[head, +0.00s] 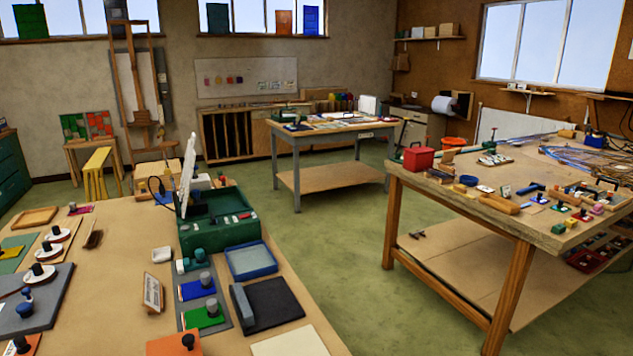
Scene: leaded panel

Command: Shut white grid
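The white grid (187,172) stands up, tilted a little, at the left edge of a green box (220,233) on the near workbench. It looks like a raised lid seen almost edge-on, so its face is mostly hidden. The box's top is uncovered, with a dark recess and small red and light parts on it. How the grid joins the box is too small to tell. Neither of my grippers is in view.
A blue-rimmed tray (251,260), a black pad (273,303) and blocks with knobs crowd the bench in front of the box. A small sign (153,293) stands nearby. Green floor (330,240) lies open between this bench and the right-hand table (480,185).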

